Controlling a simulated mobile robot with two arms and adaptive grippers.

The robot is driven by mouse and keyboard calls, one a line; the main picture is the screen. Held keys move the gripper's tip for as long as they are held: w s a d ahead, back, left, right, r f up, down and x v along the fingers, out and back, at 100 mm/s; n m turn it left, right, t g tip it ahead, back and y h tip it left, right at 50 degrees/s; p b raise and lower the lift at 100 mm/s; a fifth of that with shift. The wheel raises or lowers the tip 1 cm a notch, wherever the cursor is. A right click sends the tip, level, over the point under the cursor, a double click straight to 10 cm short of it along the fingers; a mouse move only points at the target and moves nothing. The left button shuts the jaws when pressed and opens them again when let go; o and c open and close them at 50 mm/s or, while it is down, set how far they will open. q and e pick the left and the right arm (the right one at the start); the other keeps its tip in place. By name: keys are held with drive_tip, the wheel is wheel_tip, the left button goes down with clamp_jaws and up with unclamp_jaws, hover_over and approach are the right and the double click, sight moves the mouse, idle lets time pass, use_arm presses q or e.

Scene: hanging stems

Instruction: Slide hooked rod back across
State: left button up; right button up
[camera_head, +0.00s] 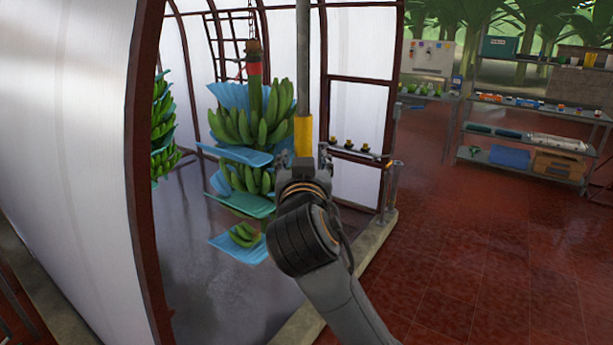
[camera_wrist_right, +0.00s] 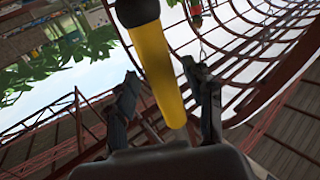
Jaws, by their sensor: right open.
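The rod is a grey pole (camera_head: 303,60) with a yellow grip (camera_head: 303,135), upright in the head view. Its top runs out of the picture, so no hook shows. My right gripper (camera_head: 302,156) is open at the lower end of the yellow grip, one finger on each side. In the right wrist view the yellow grip (camera_wrist_right: 157,72) with its black end passes between the spread fingers of the gripper (camera_wrist_right: 161,78). I cannot tell whether a finger touches it. My left gripper is not in view.
A hanging banana bunch (camera_head: 254,122) with blue sheets is just left of the rod; another (camera_head: 163,125) hangs farther left. A small shelf (camera_head: 356,153) with several dark and yellow items is to the right. Metal shelving (camera_head: 525,165) stands far right. Red tiled floor (camera_head: 480,250) is clear.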

drive_tip(key=s, duration=1)
drive_tip(key=shift+d, duration=0.15)
